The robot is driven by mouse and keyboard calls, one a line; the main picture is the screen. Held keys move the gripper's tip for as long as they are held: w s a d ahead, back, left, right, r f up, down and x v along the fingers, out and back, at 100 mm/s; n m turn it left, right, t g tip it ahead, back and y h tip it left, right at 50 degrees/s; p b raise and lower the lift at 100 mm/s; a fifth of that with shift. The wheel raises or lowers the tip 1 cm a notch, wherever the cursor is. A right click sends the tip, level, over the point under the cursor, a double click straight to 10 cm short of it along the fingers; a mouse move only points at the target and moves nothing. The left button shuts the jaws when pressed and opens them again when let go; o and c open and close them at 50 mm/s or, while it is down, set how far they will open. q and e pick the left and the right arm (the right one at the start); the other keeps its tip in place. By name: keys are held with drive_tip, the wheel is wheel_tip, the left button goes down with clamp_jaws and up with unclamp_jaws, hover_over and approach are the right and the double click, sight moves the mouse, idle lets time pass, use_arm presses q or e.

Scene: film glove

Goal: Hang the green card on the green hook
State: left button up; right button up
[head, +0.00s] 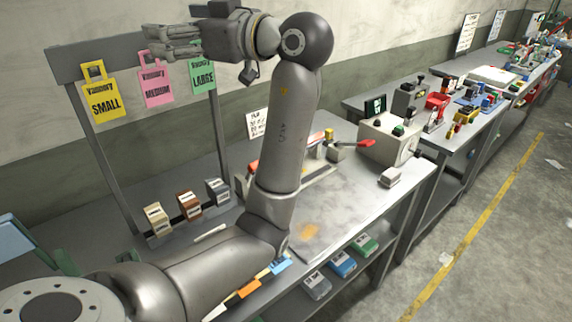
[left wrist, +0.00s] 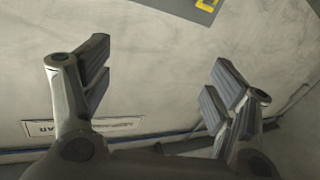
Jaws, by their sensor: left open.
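The green card (head: 203,76), printed LARGE, hangs at the right end of the grey rack, below its top bar. My left gripper (head: 154,42) is raised in front of the bar, above the pink and green cards in the head view. It hides the top of the green card, so I cannot see the green hook or how the card meets it. In the left wrist view my left gripper (left wrist: 160,68) is open, with only bare wall between its fingers. My right gripper is not in view.
A yellow SMALL card (head: 103,102) and a pink MEDIUM card (head: 156,88) hang on the same rack (head: 92,52). Small boxes (head: 188,204) stand below on the bench. My left arm crosses over the workbench (head: 345,212). More benches with tools stand at the right.

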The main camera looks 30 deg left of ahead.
use_arm(q)
drive_tip(key=w+d+f+m+t+h, duration=0.35)
drive_tip(key=w+f+m+t, duration=0.2)
drive_tip(key=f+t, duration=0.3)
drive_tip(key=w+d+f+m+t+h, duration=0.3)
drive_tip(key=w+d+f+m+t, duration=0.15)
drive_tip(key=f+m+t, duration=0.35)
drive_tip(key=s+d+f+m+t+h, duration=0.1)
drive_tip(key=d+f+m+t+h, duration=0.1)
drive_tip(key=d+f+h, duration=0.3)
drive_tip(key=shift+s+d+f+h, duration=0.35)
drive_tip(key=shift+d+f, duration=0.5)
drive_tip(key=shift+f, duration=1.35)
drive_tip(key=shift+m, duration=0.25)
drive_tip(key=shift+f, duration=0.1)
